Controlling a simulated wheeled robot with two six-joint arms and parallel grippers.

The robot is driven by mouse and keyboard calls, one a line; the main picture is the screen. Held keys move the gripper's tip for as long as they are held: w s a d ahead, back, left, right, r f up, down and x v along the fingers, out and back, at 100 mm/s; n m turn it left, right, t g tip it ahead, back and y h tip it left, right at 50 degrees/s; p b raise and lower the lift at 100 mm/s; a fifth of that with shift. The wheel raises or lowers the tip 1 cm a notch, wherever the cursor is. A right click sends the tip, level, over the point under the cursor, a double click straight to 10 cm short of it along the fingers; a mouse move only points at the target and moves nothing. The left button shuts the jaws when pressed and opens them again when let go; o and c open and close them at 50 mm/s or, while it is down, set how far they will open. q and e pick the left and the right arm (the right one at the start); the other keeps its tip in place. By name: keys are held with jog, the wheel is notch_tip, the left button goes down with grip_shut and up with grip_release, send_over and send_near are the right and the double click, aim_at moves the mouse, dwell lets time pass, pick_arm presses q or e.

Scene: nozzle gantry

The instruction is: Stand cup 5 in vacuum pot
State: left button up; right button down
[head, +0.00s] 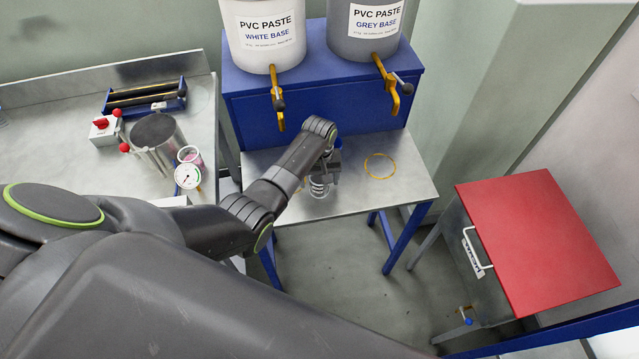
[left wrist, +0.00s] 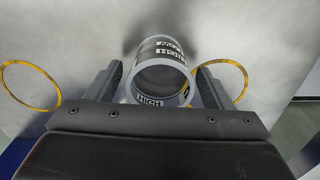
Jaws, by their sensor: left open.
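A clear cup (head: 319,189) with printed bands stands on the small steel table below the paste taps. In the left wrist view this cup (left wrist: 160,78) is between the two fingers, with lettering such as "HIGH" on its wall; I read no number 5. My left gripper (head: 326,174) is open around the cup, and gaps show between the fingers and its wall. The vacuum pot (head: 165,135), a grey cylinder with a dark top, stands on the left bench. A dial gauge (head: 188,176) and red knobs are beside it. My right gripper is out of view.
A yellow ring (head: 379,166) marks the table right of the cup. A pink-filled cup (head: 189,154) stands by the pot. A red-topped cabinet (head: 535,240) stands right.

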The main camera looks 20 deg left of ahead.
pick_arm(q)
jog(key=shift+c, duration=0.2)
jog(key=c, duration=1.2)
